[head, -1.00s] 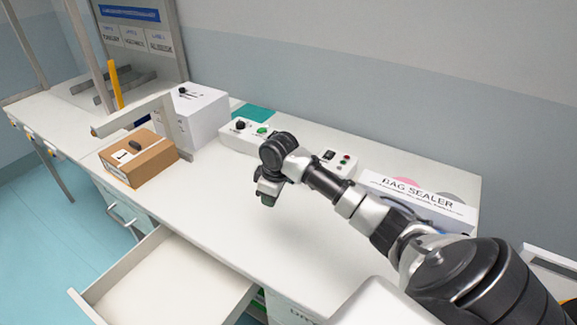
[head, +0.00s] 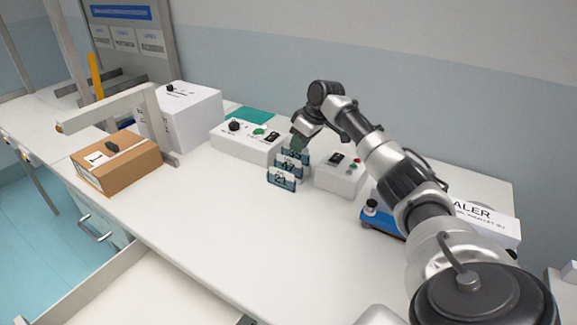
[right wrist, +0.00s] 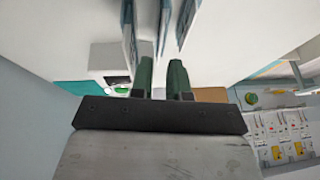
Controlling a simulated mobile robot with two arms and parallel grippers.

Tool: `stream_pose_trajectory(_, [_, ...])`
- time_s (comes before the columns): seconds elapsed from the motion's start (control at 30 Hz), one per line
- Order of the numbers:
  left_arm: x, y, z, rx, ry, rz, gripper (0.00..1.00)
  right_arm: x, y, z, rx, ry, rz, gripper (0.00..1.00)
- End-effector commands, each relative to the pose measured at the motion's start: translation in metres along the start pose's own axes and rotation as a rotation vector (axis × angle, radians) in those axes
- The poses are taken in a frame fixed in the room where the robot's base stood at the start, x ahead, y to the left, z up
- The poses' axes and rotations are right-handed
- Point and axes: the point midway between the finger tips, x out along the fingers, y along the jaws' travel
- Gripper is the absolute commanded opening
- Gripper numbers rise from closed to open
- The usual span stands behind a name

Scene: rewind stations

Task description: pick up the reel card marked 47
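Three reel cards stand upright in a row on the white bench in the head view. The card marked 47 (head: 288,167) is the middle one. The card marked 21 (head: 281,182) is in front of it, and another card (head: 296,154) stands behind, its number partly unclear. My right gripper (head: 298,143) is over the back of the row. In the right wrist view its two green fingers (right wrist: 161,75) are apart with nothing between them. The middle card (right wrist: 163,28) lines up with the gap there; its number does not show. My left gripper is out of view.
A white control box (head: 245,138) is left of the cards and a smaller one (head: 341,175) is right. A cardboard box (head: 118,165) sits at left. A blue device (head: 381,221) and the sealer (head: 485,222) are at right. The front bench is clear.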

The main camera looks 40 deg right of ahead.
Motion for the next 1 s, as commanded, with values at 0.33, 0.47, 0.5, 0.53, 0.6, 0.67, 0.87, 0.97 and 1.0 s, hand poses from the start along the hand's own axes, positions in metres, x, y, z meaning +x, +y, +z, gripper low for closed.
stream_pose_trajectory(0.33, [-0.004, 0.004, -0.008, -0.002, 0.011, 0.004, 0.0, 0.046, 0.0, -0.004, 0.0, -0.001, -0.001, 0.16])
stream_pose_trajectory(0.47, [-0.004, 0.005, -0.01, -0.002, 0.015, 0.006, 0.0, 0.052, 0.0, -0.004, -0.001, 0.0, 0.0, 0.16])
stream_pose_trajectory(0.5, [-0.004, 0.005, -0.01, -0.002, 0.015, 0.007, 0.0, 0.052, 0.0, -0.004, -0.001, 0.0, 0.0, 0.16])
stream_pose_trajectory(0.53, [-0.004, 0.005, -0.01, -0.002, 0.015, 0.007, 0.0, 0.052, 0.0, -0.004, -0.001, 0.0, 0.0, 0.16])
stream_pose_trajectory(0.6, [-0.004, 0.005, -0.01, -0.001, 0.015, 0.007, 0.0, 0.052, 0.0, -0.004, -0.001, 0.0, 0.0, 0.16])
stream_pose_trajectory(0.67, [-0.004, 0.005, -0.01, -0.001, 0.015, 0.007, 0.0, 0.052, 0.0, -0.004, -0.001, 0.0, 0.0, 0.13])
stream_pose_trajectory(0.87, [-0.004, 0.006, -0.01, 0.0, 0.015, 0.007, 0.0, 0.051, 0.0, -0.004, -0.001, 0.0, 0.0, 0.0])
stream_pose_trajectory(0.97, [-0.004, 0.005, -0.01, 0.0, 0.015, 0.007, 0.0, 0.051, 0.0, -0.004, -0.001, 0.0, 0.0, 0.0])
stream_pose_trajectory(1.0, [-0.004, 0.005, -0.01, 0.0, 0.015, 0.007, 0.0, 0.051, 0.0, -0.004, -0.001, 0.0, 0.0, 0.0])
